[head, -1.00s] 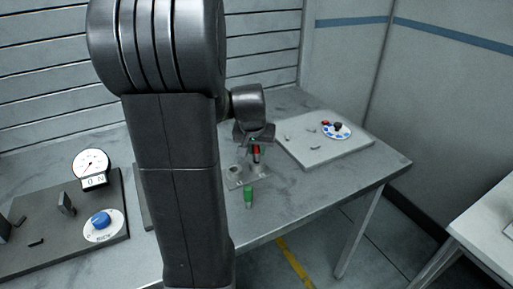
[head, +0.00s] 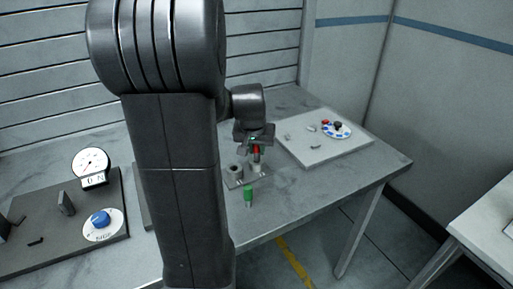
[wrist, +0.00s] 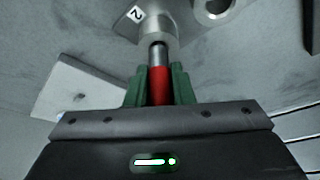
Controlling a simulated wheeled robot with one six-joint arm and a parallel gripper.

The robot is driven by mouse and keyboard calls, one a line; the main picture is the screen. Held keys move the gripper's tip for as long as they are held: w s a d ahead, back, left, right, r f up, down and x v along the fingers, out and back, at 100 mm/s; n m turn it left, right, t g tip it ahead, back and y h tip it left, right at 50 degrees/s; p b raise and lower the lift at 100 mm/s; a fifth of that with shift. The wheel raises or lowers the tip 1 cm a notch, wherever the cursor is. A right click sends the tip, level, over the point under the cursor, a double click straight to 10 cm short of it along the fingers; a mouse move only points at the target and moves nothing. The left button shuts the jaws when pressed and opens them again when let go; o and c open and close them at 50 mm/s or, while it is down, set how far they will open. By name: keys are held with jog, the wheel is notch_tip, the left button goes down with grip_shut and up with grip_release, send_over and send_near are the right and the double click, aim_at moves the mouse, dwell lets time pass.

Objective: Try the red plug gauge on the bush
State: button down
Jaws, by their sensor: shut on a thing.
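The red plug gauge (wrist: 160,86) is upright between the green fingers of my gripper (wrist: 160,88), which is shut on it. Its bare metal pin (wrist: 157,56) points at a grey cylindrical bush (wrist: 150,22) on a plate marked 2. The pin tip is at the bush's near end; I cannot tell whether it has entered. In the head view my gripper (head: 256,146) holds the red gauge (head: 257,153) just above the bush plate (head: 234,184). A green gauge (head: 248,196) stands on the table in front of the plate.
A second ring-shaped bush (head: 236,172) stands at the plate's left; it also shows in the wrist view (wrist: 213,12). A pale board (head: 300,153) with small parts and a blue-spotted disc (head: 337,131) lies to the right.

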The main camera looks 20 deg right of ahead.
jog(key=shift+f+b, duration=0.3)
jog(key=shift+f, duration=0.1)
dwell(1.6)
jog(key=shift+r+p, duration=1.9)
jog(key=shift+r, duration=0.7)
